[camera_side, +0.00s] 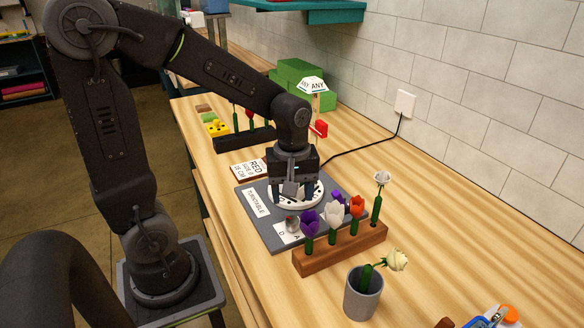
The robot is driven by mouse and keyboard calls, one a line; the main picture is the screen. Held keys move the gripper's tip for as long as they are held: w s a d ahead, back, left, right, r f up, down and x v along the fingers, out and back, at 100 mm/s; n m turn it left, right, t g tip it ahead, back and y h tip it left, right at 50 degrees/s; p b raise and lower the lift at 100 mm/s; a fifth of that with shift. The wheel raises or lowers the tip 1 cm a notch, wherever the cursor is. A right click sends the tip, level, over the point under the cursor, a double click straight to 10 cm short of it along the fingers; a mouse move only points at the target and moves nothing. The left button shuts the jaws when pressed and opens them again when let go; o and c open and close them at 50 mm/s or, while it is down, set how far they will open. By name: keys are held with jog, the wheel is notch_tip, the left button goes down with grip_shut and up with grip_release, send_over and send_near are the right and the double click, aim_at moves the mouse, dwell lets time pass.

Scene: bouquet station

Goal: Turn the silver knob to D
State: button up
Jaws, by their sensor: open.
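The silver knob (292,225) is a small shiny dome on the front part of a grey board (256,226) marked TURNTABLE. A white label beside the knob shows the letters D and A; where the knob points is too small to tell. A white round turntable disc (314,202) with dark marks lies on the board behind the knob. My gripper (291,196) points down over the disc, behind the knob and apart from it. It is open, and its fingers hide part of the disc. I cannot tell whether the fingertips touch the disc.
A wooden rack (342,250) with purple, white, orange and pale flowers stands close to the knob, at its right. A grey cup (363,292) with a cream flower is in front. A dark flower rack (243,138) and green boxes (300,84) stand behind.

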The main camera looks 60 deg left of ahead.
aim_at(291, 219)
notch_tip(291, 219, up, 7)
jog(key=shift+f, duration=0.15)
dwell(0.4)
notch_tip(291, 219, down, 14)
jog(key=m, duration=2.1)
jog(key=shift+a+f, duration=0.1)
jog(key=shift+f, duration=0.1)
